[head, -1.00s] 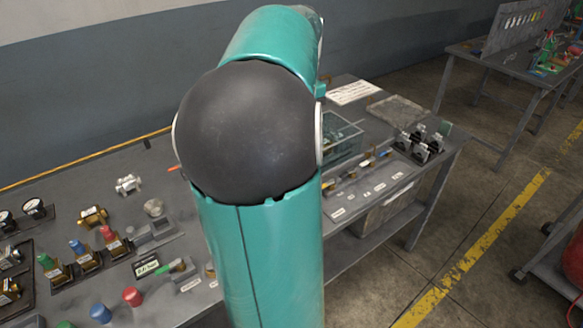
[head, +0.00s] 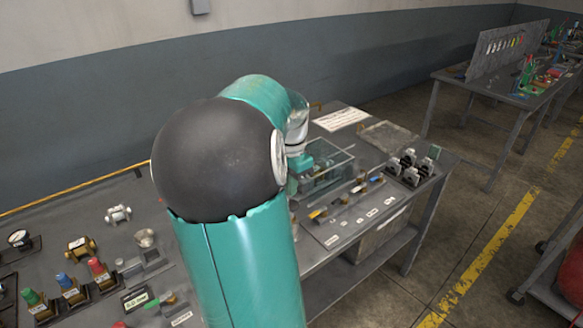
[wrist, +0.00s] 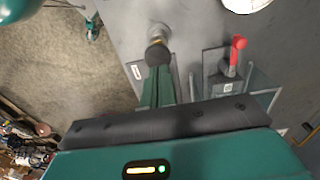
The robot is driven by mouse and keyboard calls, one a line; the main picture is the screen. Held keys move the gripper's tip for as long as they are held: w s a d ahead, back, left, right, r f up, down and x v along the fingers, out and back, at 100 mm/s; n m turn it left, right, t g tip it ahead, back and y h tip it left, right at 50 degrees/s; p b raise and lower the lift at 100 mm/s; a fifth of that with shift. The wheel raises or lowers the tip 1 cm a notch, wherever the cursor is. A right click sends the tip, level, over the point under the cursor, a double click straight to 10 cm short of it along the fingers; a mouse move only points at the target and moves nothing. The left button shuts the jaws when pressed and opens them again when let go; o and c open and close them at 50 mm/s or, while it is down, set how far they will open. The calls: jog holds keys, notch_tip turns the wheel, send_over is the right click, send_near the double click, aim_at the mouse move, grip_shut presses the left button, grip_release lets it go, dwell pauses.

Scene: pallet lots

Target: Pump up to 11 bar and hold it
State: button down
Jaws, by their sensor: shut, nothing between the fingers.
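My gripper (wrist: 158,62) is shut and empty in the wrist view, its dark fingertips together. They lie in front of a round metal fitting (wrist: 158,34) on a small plate by the bench edge; I cannot tell whether they touch. A red-handled lever (wrist: 238,48) stands on a plate to the right. In the head view my arm hides the fingertips; the teal wrist end is over the clear box (head: 335,168). A small display with green digits (head: 138,299) sits on the bench, its value too small to read surely. A dial gauge (head: 19,238) is at the far left.
The grey bench (head: 60,217) carries valves with green, blue and red caps (head: 68,285), brass and silver fittings, and black clamps (head: 412,167) at the right. A second table (head: 470,88) stands behind. Floor shows beyond the bench edge.

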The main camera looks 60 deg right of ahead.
jog(key=shift+f, duration=1.6)
jog(key=shift+a+f, duration=0.15)
jog(key=shift+f, duration=1.65)
jog(key=shift+r, duration=0.25)
notch_tip(320, 180, up, 14)
jog(key=shift+d, duration=0.2)
jog(key=shift+w, duration=0.1)
